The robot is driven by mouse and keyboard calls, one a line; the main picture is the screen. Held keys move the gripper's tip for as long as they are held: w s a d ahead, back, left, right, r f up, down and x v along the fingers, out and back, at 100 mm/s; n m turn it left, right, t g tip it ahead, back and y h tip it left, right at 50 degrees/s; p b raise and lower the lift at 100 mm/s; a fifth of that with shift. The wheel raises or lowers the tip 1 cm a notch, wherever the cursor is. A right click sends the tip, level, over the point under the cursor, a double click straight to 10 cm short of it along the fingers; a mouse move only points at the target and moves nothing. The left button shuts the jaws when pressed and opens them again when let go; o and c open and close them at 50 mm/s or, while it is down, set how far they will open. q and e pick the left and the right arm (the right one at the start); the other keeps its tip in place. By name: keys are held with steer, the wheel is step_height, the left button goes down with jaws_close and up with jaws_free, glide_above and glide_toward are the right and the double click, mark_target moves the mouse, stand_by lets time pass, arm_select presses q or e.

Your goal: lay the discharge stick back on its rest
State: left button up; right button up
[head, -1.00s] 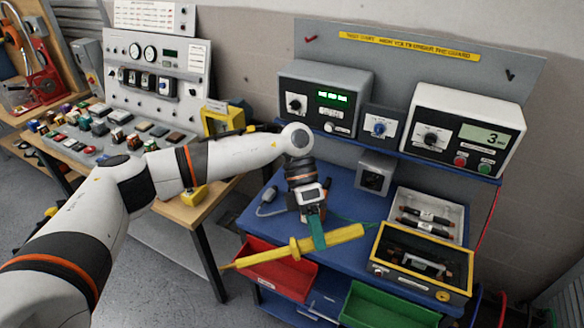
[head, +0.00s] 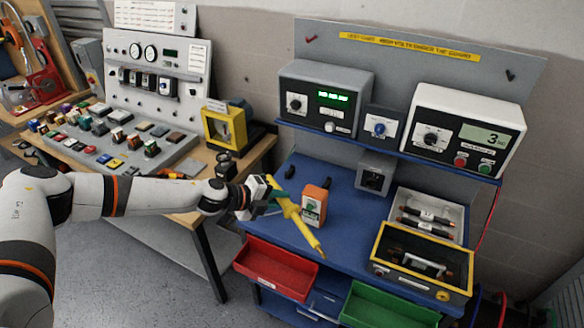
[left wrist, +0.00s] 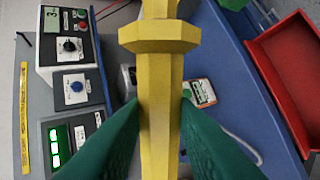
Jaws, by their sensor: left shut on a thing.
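The yellow discharge stick (head: 297,223) is in my left gripper (head: 264,195), over the left part of the blue cart top. It slants from the gripper down to the lower right in the head view. In the left wrist view the stick (left wrist: 161,105) with its collar runs top to bottom between the green fingers of my left gripper (left wrist: 162,115), which are shut on it. The end near the gripper is partly hidden in the head view. I cannot make out the stick's rest for certain. My right gripper is not in view.
An orange handheld device (head: 316,203) stands on the blue cart top (head: 345,225), close to the stick. A yellow-rimmed box (head: 425,285) is at the right. Red (head: 276,268) and green (head: 385,308) bins hang at the front. Instruments (head: 325,100) sit on the shelf behind.

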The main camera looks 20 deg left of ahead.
arm_select(q)
steer(key=a+f+n+t+y, duration=0.4)
steer(key=a+f+n+y, duration=0.2)
steer(key=a, duration=0.4)
steer(key=shift+a+f+n, duration=0.15)
steer(key=shift+f+n, duration=0.25)
steer(key=shift+f, duration=0.2)
